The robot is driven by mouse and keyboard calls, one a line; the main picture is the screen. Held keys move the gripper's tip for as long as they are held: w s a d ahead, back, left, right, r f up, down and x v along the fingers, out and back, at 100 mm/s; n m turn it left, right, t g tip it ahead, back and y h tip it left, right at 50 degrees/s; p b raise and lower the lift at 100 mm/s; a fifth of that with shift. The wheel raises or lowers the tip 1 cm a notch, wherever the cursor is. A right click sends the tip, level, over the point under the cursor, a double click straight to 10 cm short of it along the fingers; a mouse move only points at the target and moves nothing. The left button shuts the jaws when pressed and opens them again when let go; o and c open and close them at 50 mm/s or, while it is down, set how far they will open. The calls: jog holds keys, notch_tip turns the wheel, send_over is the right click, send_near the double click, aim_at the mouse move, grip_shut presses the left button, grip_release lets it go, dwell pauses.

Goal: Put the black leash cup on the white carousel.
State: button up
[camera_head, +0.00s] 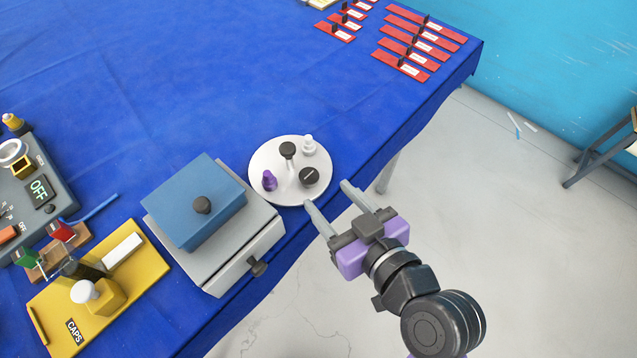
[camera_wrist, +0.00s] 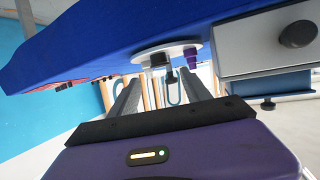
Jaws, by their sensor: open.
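The white carousel (camera_head: 262,157) is a round disc near the table's front edge. A round black piece with a pale bar across its top, which looks like the black leash cup (camera_head: 309,177), sits on its front right part. A dark-topped post (camera_head: 288,149), a white piece (camera_head: 308,145) and a purple piece (camera_head: 269,181) also stand on the disc. My gripper (camera_head: 332,202) is open and empty, its fingers just off the disc's front right edge. In the wrist view, the carousel (camera_wrist: 140,56) lies beyond the fingers; I cannot clearly tell its small parts apart.
A grey drawer box (camera_head: 232,262) with a blue block (camera_head: 192,213) on it stands left of the carousel. A yellow CAPS tray (camera_head: 137,282) and a grey device (camera_head: 50,198) lie farther left. Red strips (camera_head: 400,67) lie at the back right. The middle blue cloth is clear.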

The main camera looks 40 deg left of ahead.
jog(key=shift+v, duration=1.8)
jog(key=s+d+f+m+t+h, duration=0.25)
jog(key=d+f+m+h, duration=0.2)
jog(key=d, duration=0.65)
jog(key=s+d+f+m+t+h, duration=0.1)
jog(key=d+f+m+t+h, duration=0.3)
jog(key=d, duration=0.7)
jog(key=s+d+r+m+t+h, duration=0.1)
jog(key=s+d+r+m+h, duration=0.1)
jog(key=s+d, duration=0.3)
jog(key=s+d+r+m+t+h, duration=0.2)
jog(key=s+d+r+m, duration=0.1)
jog(key=s, duration=0.7)
jog(key=shift+d+r, duration=0.7)
jog(key=shift+d, duration=0.35)
jog(key=shift+h, duration=0.25)
